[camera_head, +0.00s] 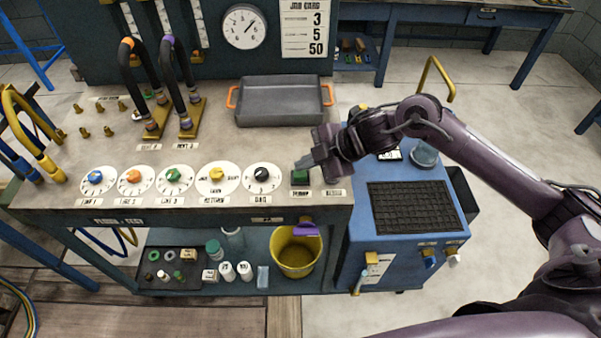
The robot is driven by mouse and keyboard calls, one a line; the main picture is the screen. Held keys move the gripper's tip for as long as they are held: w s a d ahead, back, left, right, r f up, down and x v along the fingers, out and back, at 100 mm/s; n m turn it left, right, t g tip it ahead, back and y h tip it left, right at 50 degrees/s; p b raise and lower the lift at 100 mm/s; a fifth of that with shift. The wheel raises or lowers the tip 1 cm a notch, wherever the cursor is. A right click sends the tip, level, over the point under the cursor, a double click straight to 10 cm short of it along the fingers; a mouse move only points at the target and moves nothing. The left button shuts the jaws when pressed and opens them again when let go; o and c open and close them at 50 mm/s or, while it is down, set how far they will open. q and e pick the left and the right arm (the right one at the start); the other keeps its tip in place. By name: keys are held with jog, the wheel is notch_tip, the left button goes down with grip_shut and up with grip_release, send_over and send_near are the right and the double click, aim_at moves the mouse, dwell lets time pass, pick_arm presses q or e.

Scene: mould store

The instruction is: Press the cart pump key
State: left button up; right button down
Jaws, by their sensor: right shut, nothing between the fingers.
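A dark green square key (300,177) sits on the bench's front panel, right of the last dial. A small label is below it, too small to read surely. My right gripper (304,163) is shut and empty, its fingers pointing left just behind and above the key in the picture. I cannot tell whether it touches the key. The blue cart (399,226) stands against the bench's right side, with a black grid top (413,207) and knobs on its front. My left gripper is not in view.
The bench (140,205) carries a row of dials (217,179), a grey tray with orange handles (280,103) and upright hose fittings (190,110). A yellow bucket (296,254) and bottles stand on the shelf below.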

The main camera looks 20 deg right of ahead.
aim_at(305, 173)
jog(key=shift+f, duration=0.5)
dwell(0.3)
jog(key=shift+r, duration=0.1)
jog(key=shift+r+p, duration=0.7)
jog(key=shift+r, duration=0.15)
notch_tip(305, 173, up, 6)
jog(key=p, duration=0.5)
dwell(0.4)
